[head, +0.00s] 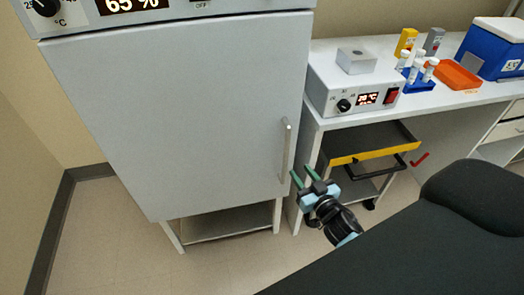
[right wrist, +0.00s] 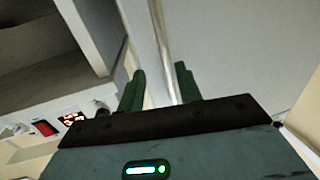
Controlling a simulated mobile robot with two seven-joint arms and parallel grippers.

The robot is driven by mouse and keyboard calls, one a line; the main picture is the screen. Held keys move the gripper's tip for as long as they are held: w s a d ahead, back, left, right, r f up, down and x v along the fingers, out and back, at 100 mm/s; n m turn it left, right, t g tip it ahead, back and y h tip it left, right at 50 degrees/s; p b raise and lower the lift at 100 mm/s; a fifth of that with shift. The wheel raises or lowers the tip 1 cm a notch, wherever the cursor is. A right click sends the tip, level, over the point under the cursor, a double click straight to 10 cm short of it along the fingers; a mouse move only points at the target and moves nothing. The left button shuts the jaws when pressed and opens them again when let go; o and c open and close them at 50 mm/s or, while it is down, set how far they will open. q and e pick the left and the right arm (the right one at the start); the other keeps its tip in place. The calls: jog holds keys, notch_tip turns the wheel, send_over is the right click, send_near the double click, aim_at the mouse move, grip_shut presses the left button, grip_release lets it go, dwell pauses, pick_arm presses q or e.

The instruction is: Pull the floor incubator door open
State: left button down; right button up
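The floor incubator's door (head: 180,120) is a large pale grey panel and looks shut. Its handle (head: 286,150) is an upright metal bar near the door's right edge. My right gripper (head: 302,172), with green fingers, is just right of the handle's lower end. In the right wrist view, the gripper (right wrist: 160,85) is open, and the handle (right wrist: 162,45) runs down into the gap between its fingers. I cannot tell whether the fingertips reach past the bar; neither finger is clearly closed on it. My left gripper is not in view.
A white bench (head: 440,95) stands right of the incubator, carrying a heater box (head: 330,95), a blue tube rack (head: 418,84), an orange tray (head: 455,75) and a blue cooler (head: 492,50). A yellow-edged cart (head: 372,142) is under it. Floor (head: 200,265) before the door is clear.

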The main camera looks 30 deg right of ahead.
aim_at(287, 155)
jog(key=shift+w+a+r, duration=0.15)
jog(key=shift+w, duration=0.25)
jog(key=shift+w+a+r, duration=0.15)
jog(key=shift+w, duration=0.25)
jog(key=shift+w, duration=0.1)
jog(key=shift+w+d, duration=0.15)
jog(key=shift+w, duration=3.6)
jog(key=shift+c, duration=0.4)
grip_shut()
